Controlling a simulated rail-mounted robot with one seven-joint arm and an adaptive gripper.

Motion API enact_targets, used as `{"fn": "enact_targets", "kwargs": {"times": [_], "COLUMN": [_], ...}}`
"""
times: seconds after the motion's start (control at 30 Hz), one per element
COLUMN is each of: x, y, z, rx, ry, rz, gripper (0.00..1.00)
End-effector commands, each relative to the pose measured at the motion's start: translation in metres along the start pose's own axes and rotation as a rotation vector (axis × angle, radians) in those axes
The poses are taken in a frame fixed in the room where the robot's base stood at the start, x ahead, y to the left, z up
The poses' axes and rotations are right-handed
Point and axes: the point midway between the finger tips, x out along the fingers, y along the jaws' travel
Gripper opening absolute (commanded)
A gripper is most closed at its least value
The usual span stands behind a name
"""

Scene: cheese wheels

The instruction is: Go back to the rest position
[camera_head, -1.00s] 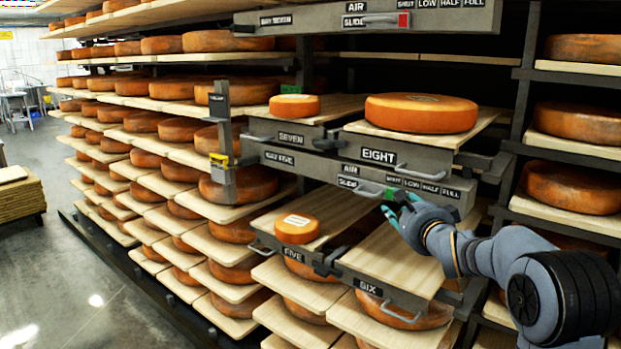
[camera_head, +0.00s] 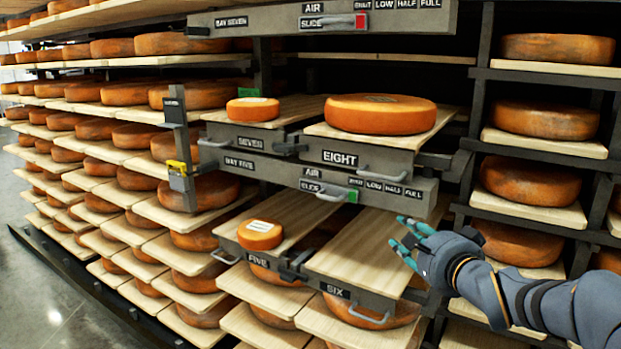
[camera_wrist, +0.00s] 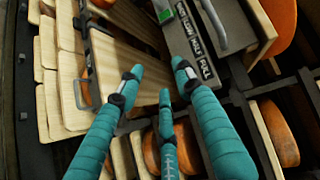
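My gripper (camera_head: 408,240) is at the right in the head view, in front of the shelf label bar and to the right of board SIX (camera_head: 365,245), which is bare. Its teal fingers show spread apart with nothing between them in the wrist view (camera_wrist: 158,85). A small cheese wheel (camera_head: 260,234) sits on board FIVE (camera_head: 300,217). The bar above has a slide handle (camera_head: 322,191) with a green marker (camera_head: 352,196) beside it.
A large wheel (camera_head: 380,114) lies on board EIGHT (camera_head: 415,138) and a small wheel (camera_head: 252,110) on board SEVEN (camera_head: 295,107). The upper bar has a red marker (camera_head: 361,21). Racks of wheels fill both sides. Open floor (camera_head: 45,290) is at lower left.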

Motion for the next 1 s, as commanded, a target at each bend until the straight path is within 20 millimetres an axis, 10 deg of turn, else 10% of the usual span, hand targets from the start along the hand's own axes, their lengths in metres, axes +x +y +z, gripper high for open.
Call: {"fn": "enact_targets", "kwargs": {"times": [1.0], "x": [-0.037], "y": [0.161], "z": [-0.002], "rx": [-0.881], "ry": [-0.218], "rz": [0.522], "gripper": [0.35]}}
